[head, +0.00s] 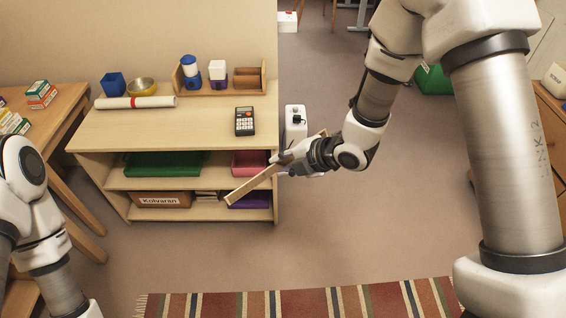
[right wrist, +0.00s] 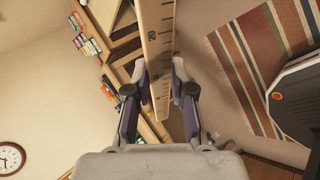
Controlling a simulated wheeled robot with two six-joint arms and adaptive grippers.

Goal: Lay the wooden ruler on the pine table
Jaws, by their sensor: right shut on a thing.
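The wooden ruler (head: 248,187) is long, flat and pale, with dark marks that show in the right wrist view (right wrist: 158,45). My right gripper (head: 281,164) is shut on it, with a finger on each side in the right wrist view (right wrist: 160,72). The ruler is held aslant in the air, its lower end in front of the shelf unit's right side. A wooden table (head: 62,106) with legs stands at the left edge, partly cut off; it bears small boxes. I cannot tell for sure that it is the pine table. My left arm shows at lower left, its gripper out of view.
A striped rug (head: 310,302) lies on the floor in front.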

